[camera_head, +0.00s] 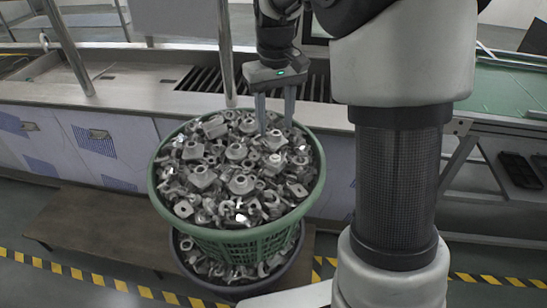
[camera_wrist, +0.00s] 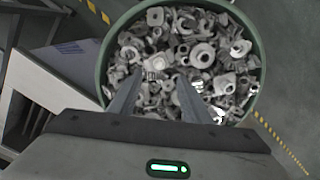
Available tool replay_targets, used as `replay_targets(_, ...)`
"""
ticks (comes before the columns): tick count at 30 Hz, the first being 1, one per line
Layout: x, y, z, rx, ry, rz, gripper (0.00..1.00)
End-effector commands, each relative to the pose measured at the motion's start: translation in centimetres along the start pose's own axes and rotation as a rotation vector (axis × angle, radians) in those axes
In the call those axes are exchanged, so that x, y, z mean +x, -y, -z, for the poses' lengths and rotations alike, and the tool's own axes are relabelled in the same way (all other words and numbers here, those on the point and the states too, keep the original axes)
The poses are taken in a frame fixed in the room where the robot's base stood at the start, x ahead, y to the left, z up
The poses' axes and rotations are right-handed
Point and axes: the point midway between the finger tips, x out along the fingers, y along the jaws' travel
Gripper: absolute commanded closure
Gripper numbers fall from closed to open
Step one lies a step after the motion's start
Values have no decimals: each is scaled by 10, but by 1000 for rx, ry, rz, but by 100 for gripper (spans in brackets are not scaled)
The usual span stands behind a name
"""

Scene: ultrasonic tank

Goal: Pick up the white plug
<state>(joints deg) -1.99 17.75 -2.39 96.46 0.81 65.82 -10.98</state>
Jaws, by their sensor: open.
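A green basket (camera_head: 158,193) is heaped with grey metal parts (camera_head: 225,165), and it fills the top of the wrist view (camera_wrist: 258,80). I cannot make out a clear white plug among them. A few pieces look brighter, such as a pale piece (camera_head: 240,217) near the front of the heap and a whitish piece (camera_wrist: 240,47) at the right in the wrist view. My gripper (camera_head: 275,126) points down over the back right of the heap, its two fingers apart with nothing seen held. In the wrist view its fingertips (camera_wrist: 158,78) overlap the parts; contact is unclear.
A darker tub (camera_head: 180,265) with more parts is under the basket. A long grey bench (camera_head: 130,75) with a slotted grating and upright posts runs behind. A green-topped table (camera_head: 500,95) is at right. Yellow-black tape (camera_head: 90,278) marks the floor.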

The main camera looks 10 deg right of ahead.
Motion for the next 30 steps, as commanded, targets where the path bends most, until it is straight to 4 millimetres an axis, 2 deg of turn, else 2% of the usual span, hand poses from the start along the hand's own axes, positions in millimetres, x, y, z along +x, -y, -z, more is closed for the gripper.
replay_targets(1,14,0,-1,0,5,1,56)
replay_targets(6,41,0,0,0,2,0,56)
replay_targets(14,59,0,0,0,2,0,56)
replay_targets(21,95,-1,2,0,3,0,56)
replay_targets(24,101,-1,2,0,1,0,56)
replay_targets(30,102,-1,2,0,0,0,56)
